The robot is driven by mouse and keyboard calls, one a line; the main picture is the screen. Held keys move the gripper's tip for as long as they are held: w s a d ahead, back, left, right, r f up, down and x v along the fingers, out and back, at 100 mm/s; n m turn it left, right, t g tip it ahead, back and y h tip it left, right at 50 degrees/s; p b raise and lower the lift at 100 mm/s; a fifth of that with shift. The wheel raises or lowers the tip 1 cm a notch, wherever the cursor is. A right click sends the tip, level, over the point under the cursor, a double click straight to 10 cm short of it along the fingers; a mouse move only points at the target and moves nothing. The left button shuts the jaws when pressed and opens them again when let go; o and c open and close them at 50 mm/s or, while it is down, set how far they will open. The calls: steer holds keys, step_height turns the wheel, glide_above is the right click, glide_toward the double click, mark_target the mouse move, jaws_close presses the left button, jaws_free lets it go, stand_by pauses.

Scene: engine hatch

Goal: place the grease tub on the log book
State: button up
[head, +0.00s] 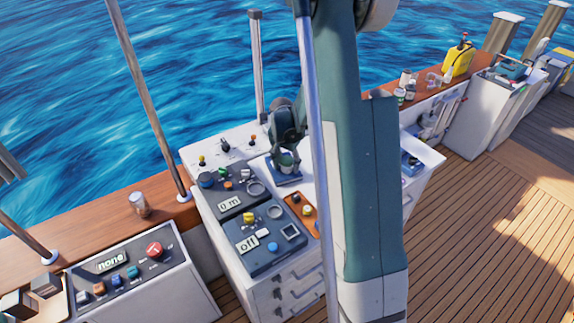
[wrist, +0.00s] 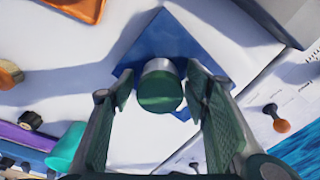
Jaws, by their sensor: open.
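The grease tub (wrist: 160,92), a small pale cylinder with a green top, stands upright on the blue log book (wrist: 213,52) in the wrist view. In the head view the tub (head: 287,163) shows small under my gripper, on the blue log book (head: 285,180). My gripper (wrist: 160,85) is open, with one finger on each side of the tub and narrow gaps between. In the head view my gripper (head: 288,150) is over the white counter. The tub hides part of the book, and the fingers cover some of its near edge.
An orange tray (head: 302,212) lies close to the book, beside the control panels (head: 262,243) with their knobs. In the wrist view an orange-tipped lever (wrist: 281,125) stands right of my fingers and a teal knob (wrist: 66,148) left. My arm hides part of the counter.

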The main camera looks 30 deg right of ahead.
mark_target(285, 162)
steer(key=shift+r, duration=0.25)
steer(key=shift+s+a+r, duration=0.1)
steer(key=shift+a+r, duration=0.1)
steer(key=shift+r, duration=1.75)
steer(key=shift+s+a+r, duration=0.15)
steer(key=shift+a+r, duration=0.1)
steer(key=shift+r, duration=1.7)
steer(key=shift+s+a+r, duration=0.1)
steer(key=shift+a+r, duration=0.1)
steer(key=shift+r, duration=1.75)
steer(key=shift+r, duration=0.1)
steer(key=s+a+r+n+t, duration=0.1)
steer(key=s+a+r+n, duration=0.2)
steer(key=s+a+r, duration=0.3)
steer(key=s+a+r+n+t, duration=0.2)
steer(key=s+a+r, duration=0.2)
steer(key=a+r, duration=0.5)
steer(key=s+a+r+n+t, duration=0.1)
steer(key=s+a+n, duration=0.2)
steer(key=s+a, duration=0.3)
steer(key=s+a+r+n+t+y, duration=0.1)
steer(key=s+a+n, duration=0.3)
steer(key=s, duration=0.8)
steer(key=shift+s+a+r+n+t, duration=0.3)
steer(key=shift+a+r+t, duration=0.4)
steer(key=shift+a, duration=0.65)
